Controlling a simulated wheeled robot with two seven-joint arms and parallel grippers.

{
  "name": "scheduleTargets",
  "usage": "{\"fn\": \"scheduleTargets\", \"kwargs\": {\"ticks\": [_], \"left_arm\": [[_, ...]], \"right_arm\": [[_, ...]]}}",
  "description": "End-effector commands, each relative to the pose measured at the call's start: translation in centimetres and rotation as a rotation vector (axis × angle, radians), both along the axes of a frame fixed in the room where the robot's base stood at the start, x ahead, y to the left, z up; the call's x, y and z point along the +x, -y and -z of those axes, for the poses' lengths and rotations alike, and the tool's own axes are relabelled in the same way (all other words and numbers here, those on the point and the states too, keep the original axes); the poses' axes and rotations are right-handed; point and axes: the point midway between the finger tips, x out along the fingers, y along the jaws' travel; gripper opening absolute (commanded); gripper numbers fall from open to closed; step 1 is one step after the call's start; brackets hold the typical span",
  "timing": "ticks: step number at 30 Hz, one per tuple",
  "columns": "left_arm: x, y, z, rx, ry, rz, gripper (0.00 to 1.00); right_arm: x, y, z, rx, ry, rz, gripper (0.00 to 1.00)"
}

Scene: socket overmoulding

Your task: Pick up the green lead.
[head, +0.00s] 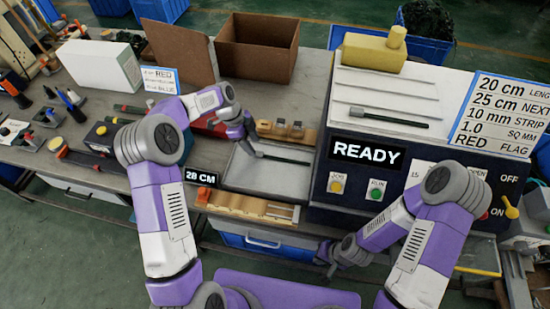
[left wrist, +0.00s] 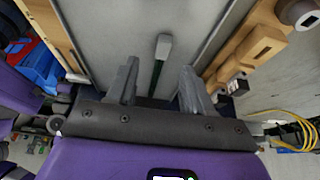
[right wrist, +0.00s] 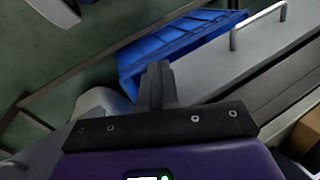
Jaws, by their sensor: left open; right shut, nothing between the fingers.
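The green lead (head: 287,160) lies in the pale grey tray (head: 240,182) in the middle of the head view, looking nearly black there. In the left wrist view its dark green cable (left wrist: 156,76) and pale grey end piece (left wrist: 164,46) show. My left gripper (head: 255,150) is at the left part of the tray, over the lead's left end. In the left wrist view the open fingers (left wrist: 158,70) stand on either side of the cable, without visible contact. My right gripper (head: 328,262) is low at the bench front; its fingers are shut and empty in the right wrist view (right wrist: 155,80).
Wooden holders stand behind (head: 287,131) and in front (head: 245,206) of the tray. The machine with the READY display (head: 366,151) rises right of it; another dark lead (head: 388,115) lies on its top. A blue bin (right wrist: 180,42) is near my right gripper.

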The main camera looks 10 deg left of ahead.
Motion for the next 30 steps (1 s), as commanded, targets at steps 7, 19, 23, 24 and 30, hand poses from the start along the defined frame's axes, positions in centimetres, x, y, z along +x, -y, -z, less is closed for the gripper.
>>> {"fn": "scheduleTargets", "kwargs": {"ticks": [7, 19, 23, 24, 30], "left_arm": [[0.1, 1.9, 2.4, -0.001, -0.003, 0.003, 0.51], [0.2, 2.8, 4.6, -0.001, 0.0, -0.001, 0.51], [0.2, 2.8, 4.5, -0.001, 0.0, -0.001, 0.31], [0.2, 2.8, 4.5, -0.001, 0.0, -0.001, 0.25], [0.2, 2.8, 4.5, 0.0, 0.0, -0.001, 0.0]], "right_arm": [[0.0, 0.0, 0.8, 0.0, 0.0, 0.0, 0.0], [0.0, 0.0, 1.1, 0.0, 0.0, 0.0, 0.0], [0.0, 0.0, 1.1, 0.0, 0.0, 0.0, 0.0], [0.0, 0.0, 1.1, 0.0, 0.0, 0.0, 0.0], [0.0, 0.0, 1.1, 0.0, 0.0, 0.0, 0.0]]}}
